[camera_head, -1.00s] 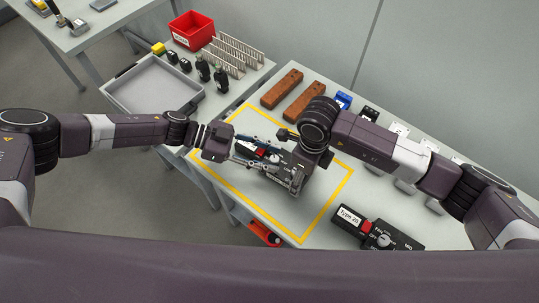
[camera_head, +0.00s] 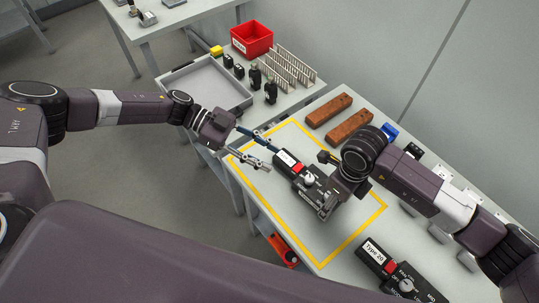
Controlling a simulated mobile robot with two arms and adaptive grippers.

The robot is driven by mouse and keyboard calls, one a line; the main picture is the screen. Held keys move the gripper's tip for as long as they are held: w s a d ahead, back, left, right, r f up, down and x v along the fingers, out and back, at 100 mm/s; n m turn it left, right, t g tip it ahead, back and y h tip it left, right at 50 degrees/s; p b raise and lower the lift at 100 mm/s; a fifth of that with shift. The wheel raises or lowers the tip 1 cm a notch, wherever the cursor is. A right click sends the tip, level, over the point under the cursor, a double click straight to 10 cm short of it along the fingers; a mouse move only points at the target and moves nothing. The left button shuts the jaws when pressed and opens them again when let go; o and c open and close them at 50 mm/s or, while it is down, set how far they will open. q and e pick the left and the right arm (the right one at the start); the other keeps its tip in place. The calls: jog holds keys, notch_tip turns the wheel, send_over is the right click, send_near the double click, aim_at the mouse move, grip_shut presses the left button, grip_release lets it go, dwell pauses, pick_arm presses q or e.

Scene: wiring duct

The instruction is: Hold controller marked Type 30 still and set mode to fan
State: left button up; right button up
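A black controller with a white label and a red part (camera_head: 297,168) lies inside the yellow outline on the table; its label is too small to read. A pale knob (camera_head: 308,178) shows on its top. My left gripper (camera_head: 271,156) is open and empty, its two fingers spread at the controller's labelled end, a little apart from it. My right gripper (camera_head: 326,201) is down at the controller's other end and hides part of it; whether its fingers clamp the controller cannot be made out. A second controller, marked Type 20 (camera_head: 400,278), lies at the near right, outside the outline.
A grey tray (camera_head: 205,88), a red bin (camera_head: 252,38), slotted duct pieces (camera_head: 290,68) and small dark parts stand on the back table. Two brown blocks (camera_head: 349,125) lie behind the yellow outline (camera_head: 258,192).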

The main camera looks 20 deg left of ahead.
jog(key=o, duration=1.4)
jog(key=shift+o, duration=0.2)
